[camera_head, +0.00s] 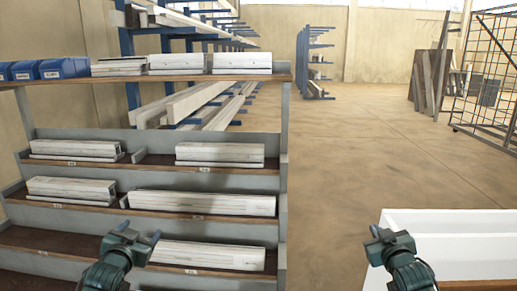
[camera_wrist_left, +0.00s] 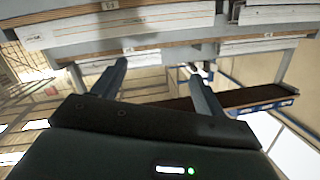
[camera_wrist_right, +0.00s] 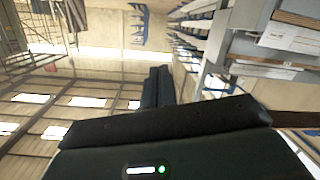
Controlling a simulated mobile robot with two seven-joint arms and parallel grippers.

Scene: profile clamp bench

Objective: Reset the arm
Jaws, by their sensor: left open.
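My left gripper (camera_head: 140,233) is in front of the lower shelves in the head view. Its two fingers stand apart with nothing between them in the left wrist view (camera_wrist_left: 158,85). My right gripper (camera_head: 388,238) is raised at the lower right of the head view, in front of a white box. In the right wrist view its fingers (camera_wrist_right: 158,85) lie side by side, shut and empty. Neither gripper visibly touches anything.
A shelf rack (camera_head: 284,150) with several white profiles, such as one on a lower shelf (camera_head: 205,204), fills the left. Blue bins (camera_head: 64,68) sit on its top shelf. A white open box (camera_head: 450,222) is at the lower right. Open floor (camera_head: 345,150) lies between.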

